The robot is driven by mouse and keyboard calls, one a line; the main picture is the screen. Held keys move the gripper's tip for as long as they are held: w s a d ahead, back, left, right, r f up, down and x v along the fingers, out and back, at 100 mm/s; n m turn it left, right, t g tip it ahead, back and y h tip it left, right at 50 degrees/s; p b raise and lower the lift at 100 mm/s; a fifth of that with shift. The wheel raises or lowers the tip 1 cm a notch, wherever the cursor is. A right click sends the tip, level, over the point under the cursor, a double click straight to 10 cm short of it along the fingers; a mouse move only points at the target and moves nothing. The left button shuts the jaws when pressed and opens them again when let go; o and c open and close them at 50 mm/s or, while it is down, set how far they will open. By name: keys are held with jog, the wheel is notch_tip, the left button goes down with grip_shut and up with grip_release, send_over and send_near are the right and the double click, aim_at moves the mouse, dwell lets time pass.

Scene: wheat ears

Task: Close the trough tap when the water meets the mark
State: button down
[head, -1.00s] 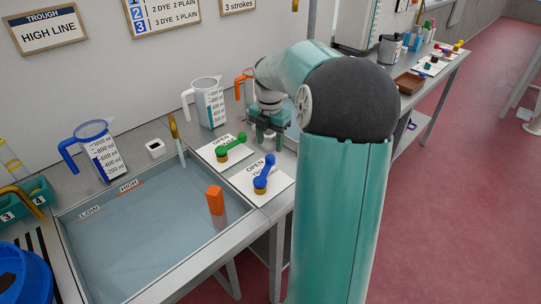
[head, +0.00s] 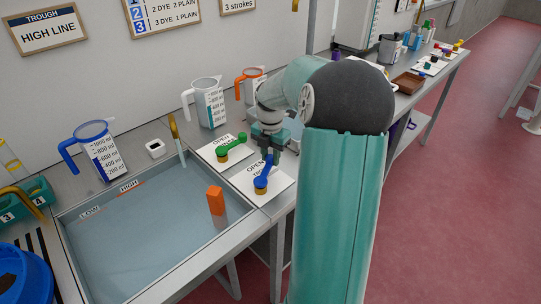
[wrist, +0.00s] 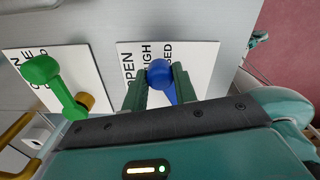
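The trough (head: 243,210) holds pale blue water (head: 150,235) with an upright orange block (head: 215,200) in it. The HIGH mark (head: 128,187) and LOW mark (head: 90,212) are on its back wall. The water edge lies close to the HIGH mark; I cannot tell whether it meets it. The blue tap handle (head: 262,182) sits on a white card beside the trough and points toward the back. My gripper (head: 270,154) is down over its knob. In the wrist view, its fingers stand either side of the blue knob (wrist: 160,73); contact is unclear.
A green tap handle (head: 231,147) on its own OPEN card is close left of my gripper. A wall sign (head: 48,36) reads TROUGH, HIGH LINE. Measuring jugs (head: 98,150) stand along the back. A brown tray (head: 408,83) lies farther along the bench.

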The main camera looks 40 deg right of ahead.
jog(key=shift+s+d+m, duration=0.2)
jog(key=shift+s+m, duration=0.5)
jog(key=shift+m, duration=0.25)
jog(key=shift+s+d+m, duration=0.2)
jog(key=shift+s+m, duration=0.55)
jog(key=shift+m, duration=0.15)
jog(key=shift+s+d+m, duration=0.2)
jog(key=shift+s+m, duration=0.5)
jog(key=shift+m, duration=0.25)
jog(key=c, duration=1.1)
grip_release()
jog(key=shift+s, duration=0.1)
notch_tip(320, 180, up, 14)
jog(key=shift+a, duration=0.1)
